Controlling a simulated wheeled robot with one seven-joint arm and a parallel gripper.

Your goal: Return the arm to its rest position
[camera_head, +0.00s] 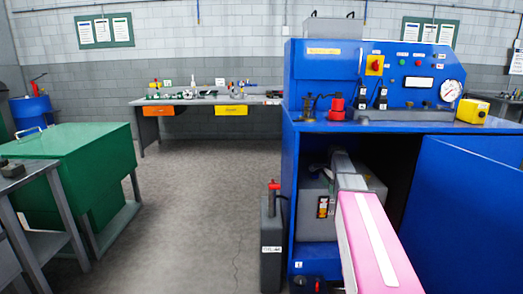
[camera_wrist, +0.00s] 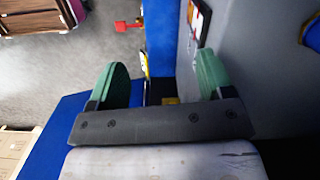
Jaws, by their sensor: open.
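My arm (camera_head: 375,245), pink and white, reaches from the bottom of the head view into the open bay of a blue machine cabinet (camera_head: 305,200). Its grey end sits at the bay opening, by a grey box (camera_head: 316,222) inside; the fingertips cannot be made out there. In the wrist view my gripper (camera_wrist: 160,72) is open, its two green pads wide apart, with nothing held between them. A grey surface with a red-and-white label (camera_wrist: 200,20) lies close beside the right pad. A blue upright (camera_wrist: 160,38) shows beyond the gap.
The cabinet's blue door (camera_head: 468,195) stands open at right. A grey canister with a red top (camera_head: 271,245) stands left of the cabinet. A green chest (camera_head: 75,165) is at left, a workbench (camera_head: 205,101) behind. Floor (camera_head: 195,200) between them is clear.

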